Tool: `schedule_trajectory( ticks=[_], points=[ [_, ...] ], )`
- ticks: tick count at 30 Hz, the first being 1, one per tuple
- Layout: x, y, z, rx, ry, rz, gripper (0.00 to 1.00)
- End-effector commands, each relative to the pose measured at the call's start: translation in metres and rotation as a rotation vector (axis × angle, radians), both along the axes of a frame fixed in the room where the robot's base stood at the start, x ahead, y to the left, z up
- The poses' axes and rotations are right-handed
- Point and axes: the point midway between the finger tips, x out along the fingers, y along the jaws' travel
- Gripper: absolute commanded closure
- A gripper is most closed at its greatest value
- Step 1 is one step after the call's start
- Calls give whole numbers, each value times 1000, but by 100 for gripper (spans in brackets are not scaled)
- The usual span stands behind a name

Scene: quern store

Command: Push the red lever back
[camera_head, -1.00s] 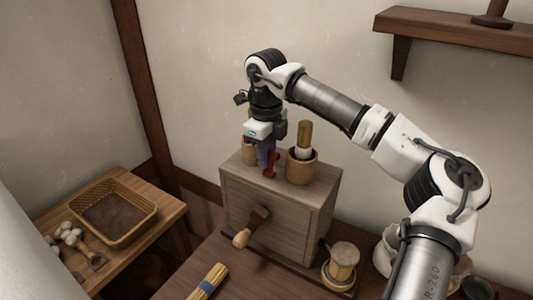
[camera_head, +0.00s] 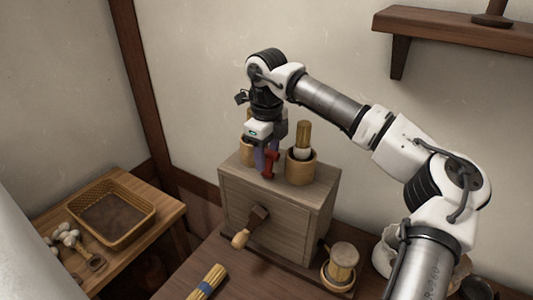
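The red lever (camera_head: 270,165) stands on top of a wooden box (camera_head: 265,217) with a crank handle (camera_head: 250,229) on its front. My gripper (camera_head: 265,163) points down at the lever from above, with its bluish fingers close beside the red part. A finger shows to the left of the lever and part of another to its right. I cannot tell whether the fingers touch the lever or how far apart they are. The lever's upper end is partly hidden by my gripper.
A wooden cup with a brush (camera_head: 301,166) stands right of the lever, and another cup (camera_head: 246,151) is partly hidden behind my gripper. A lidded pot (camera_head: 341,263) stands right of the box. A wicker basket (camera_head: 113,213) sits on the left table. A wall shelf (camera_head: 455,32) is upper right.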

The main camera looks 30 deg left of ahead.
Motion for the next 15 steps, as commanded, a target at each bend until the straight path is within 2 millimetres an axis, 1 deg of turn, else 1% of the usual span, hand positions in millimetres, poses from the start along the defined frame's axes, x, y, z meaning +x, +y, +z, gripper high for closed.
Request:
schedule_trajectory(
  ticks=[8,11,14,15],
  points=[
    [-2,0,1,-2,2,4,53],
    [-2,0,10,-2,1,4,53],
    [-2,1,26,-1,-1,3,53],
    [-2,0,34,-1,-1,2,53]
  ],
)
